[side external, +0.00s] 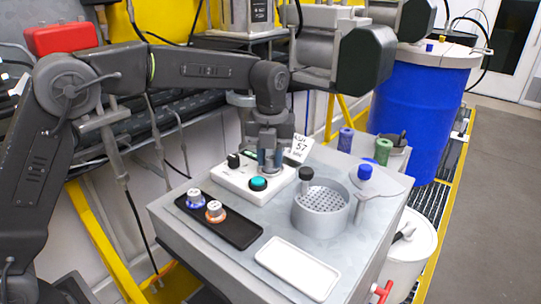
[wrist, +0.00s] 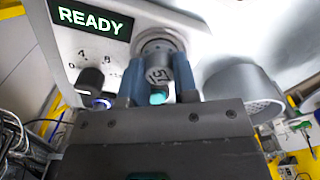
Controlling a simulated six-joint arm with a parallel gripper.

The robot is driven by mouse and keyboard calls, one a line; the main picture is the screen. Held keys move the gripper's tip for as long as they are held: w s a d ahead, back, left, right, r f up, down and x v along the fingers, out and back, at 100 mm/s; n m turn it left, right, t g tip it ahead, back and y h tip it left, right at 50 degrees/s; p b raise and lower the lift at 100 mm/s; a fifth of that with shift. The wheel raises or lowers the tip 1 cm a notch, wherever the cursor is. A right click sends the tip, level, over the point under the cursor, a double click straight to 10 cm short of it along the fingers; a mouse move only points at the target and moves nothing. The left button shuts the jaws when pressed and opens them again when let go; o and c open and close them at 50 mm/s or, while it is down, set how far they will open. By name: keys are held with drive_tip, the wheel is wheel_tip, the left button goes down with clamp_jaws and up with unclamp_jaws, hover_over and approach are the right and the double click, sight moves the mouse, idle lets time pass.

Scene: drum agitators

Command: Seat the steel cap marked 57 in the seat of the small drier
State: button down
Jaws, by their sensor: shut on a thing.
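My gripper (side external: 269,160) is over the back part of the white control panel (side external: 235,182). In the wrist view its two blue fingers (wrist: 159,84) are shut on a grey steel cap (wrist: 157,71) with dark digits on its face, seen turned and hard to read. A round metal ring (wrist: 159,43), which looks like a seat in the panel, shows right behind the cap. I cannot tell whether the cap touches it. In the side view the fingers hide the cap and this ring. A white card (side external: 299,148) marked 57 stands beside the gripper.
The panel has a teal button (side external: 258,184), a black knob (wrist: 91,79) and a READY display (wrist: 92,20). A black tray (side external: 245,234) holds a blue and an orange cap. A white tray (side external: 297,268) is empty. A perforated round drum (side external: 299,217) stands to the right.

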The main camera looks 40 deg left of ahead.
drive_tip(key=c, duration=0.8)
unclamp_jaws()
drive_tip(key=shift+o, duration=0.3)
drive_tip(key=shift+o, duration=1.3)
drive_tip(key=shift+r, duration=0.15)
drive_tip(key=shift+r, duration=3.55)
